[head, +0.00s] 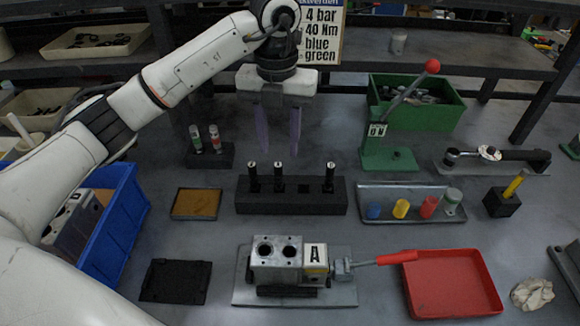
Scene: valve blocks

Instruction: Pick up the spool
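Three dark pins with pale tips, which look like the spools, stand upright in a black rack (291,205). One spool (252,178) is at the left, a lower one (278,181) is beside it, and one (330,178) is at the right. My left gripper (279,150) hangs fingers-down over the rack area, its two purple fingers apart with nothing between them. It appears above the spools and not touching them. A grey valve block (272,268) with two open bores and a label "A" sits on a metal plate (345,292). My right gripper is not in view.
A red-knobbed green press (389,155) and green bin (440,105) stand behind right. A metal tray (372,214) holds coloured cylinders. A red tray (455,308), blue crate (128,215), brown tray (181,204) and black mat (160,282) surround the block. A sign (321,36) stands behind.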

